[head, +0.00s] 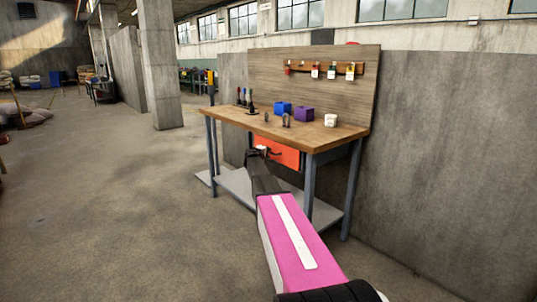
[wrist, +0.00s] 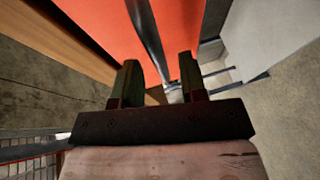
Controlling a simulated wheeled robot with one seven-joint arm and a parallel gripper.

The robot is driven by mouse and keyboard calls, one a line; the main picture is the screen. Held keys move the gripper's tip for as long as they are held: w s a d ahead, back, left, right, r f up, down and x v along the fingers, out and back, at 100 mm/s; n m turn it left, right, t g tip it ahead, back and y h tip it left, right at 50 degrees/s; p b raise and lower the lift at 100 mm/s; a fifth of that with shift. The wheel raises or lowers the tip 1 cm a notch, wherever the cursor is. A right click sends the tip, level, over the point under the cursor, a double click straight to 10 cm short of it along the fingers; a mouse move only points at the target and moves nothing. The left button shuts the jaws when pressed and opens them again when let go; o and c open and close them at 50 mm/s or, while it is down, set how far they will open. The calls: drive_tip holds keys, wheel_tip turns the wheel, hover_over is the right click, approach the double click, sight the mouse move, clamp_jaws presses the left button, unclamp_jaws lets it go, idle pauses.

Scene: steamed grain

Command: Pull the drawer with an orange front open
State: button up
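The drawer with an orange front (head: 290,157) sits under the wooden top of a workbench. It looks shut or nearly so, but my arm hides part of it. In the wrist view the orange front (wrist: 95,28) fills the top middle. A grey bar handle (wrist: 150,38) runs across it. My gripper (head: 263,151) is at the drawer front, at the handle. In the wrist view its two dark fingers (wrist: 158,64) are open, one on each side of the handle, with gaps visible between bar and fingers. Whether the fingertips touch the front is unclear.
The workbench top (head: 310,133) is just above my gripper and carries blue and purple blocks, a white item and several small tools. Grey legs (head: 309,185) and a lower shelf (head: 235,185) stand close to my arm. The concrete floor (head: 110,210) at left is clear.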

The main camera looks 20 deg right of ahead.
drive_tip(key=shift+x, duration=1.2)
clamp_jaws()
drive_tip(key=s+a, duration=0.5)
drive_tip(key=a, duration=0.8)
drive_tip(key=s+a, duration=0.5)
drive_tip(key=a, duration=0.9)
unclamp_jaws()
drive_tip(key=shift+a, duration=0.1)
drive_tip(key=v, duration=1)
drive_tip(key=shift+s+a, duration=0.2)
drive_tip(key=shift+a, duration=0.05)
